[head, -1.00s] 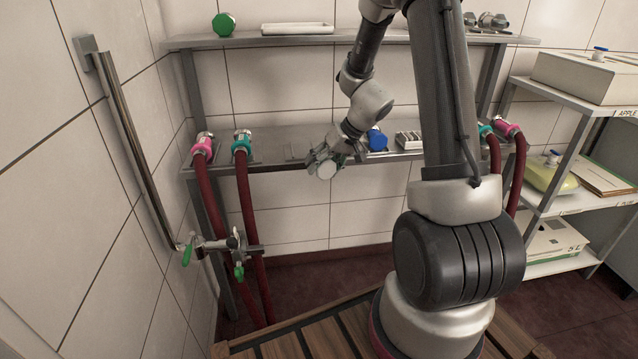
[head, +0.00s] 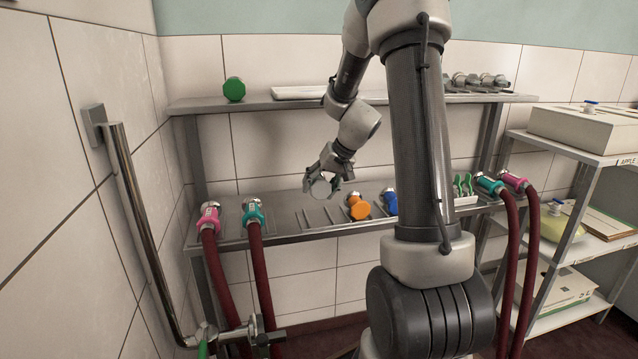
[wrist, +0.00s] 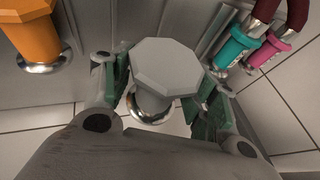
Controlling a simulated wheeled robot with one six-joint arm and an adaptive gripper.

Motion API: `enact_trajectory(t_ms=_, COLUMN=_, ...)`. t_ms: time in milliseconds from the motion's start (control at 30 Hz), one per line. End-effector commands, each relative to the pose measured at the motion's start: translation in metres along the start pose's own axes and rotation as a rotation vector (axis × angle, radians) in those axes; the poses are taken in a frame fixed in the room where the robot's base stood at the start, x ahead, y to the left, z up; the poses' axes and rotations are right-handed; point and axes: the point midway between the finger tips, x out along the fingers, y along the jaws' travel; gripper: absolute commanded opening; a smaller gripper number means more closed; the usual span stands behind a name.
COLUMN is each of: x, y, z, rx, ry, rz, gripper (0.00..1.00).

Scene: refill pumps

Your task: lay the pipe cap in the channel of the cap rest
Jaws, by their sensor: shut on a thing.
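The pipe cap (head: 320,189) is pale grey with an octagonal body. In the wrist view the cap (wrist: 167,68) sits between my green-padded fingers, with a round steel collar below it. My gripper (head: 325,182) is shut on the cap and holds it above the lower shelf. The cap rest (head: 318,218) seems to be the row of thin metal ribs on that shelf, below and in front of the gripper. An orange cap (head: 358,207) lies beside the ribs to the right; it also shows in the wrist view (wrist: 30,32). I cannot tell the exact gap beneath the held cap.
A blue cap (head: 391,202) lies right of the orange one, partly behind my arm. A green cap (head: 234,89) and white tray (head: 299,92) are on the upper shelf (head: 210,105).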

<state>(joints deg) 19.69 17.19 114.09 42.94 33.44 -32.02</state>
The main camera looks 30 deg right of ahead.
Motion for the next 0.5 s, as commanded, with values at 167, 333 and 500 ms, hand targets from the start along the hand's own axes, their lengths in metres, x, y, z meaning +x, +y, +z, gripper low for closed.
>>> enact_trajectory(t_ms=167, x=0.016, y=0.007, z=0.007, rx=0.001, ry=-0.002, rz=0.001, gripper=0.28)
enact_trajectory(t_ms=333, x=0.03, y=0.014, z=0.013, rx=0.001, ry=-0.002, rz=0.0, gripper=0.28)
enact_trajectory(t_ms=500, x=0.044, y=0.02, z=0.019, rx=0.0, ry=-0.002, rz=0.0, gripper=0.28)
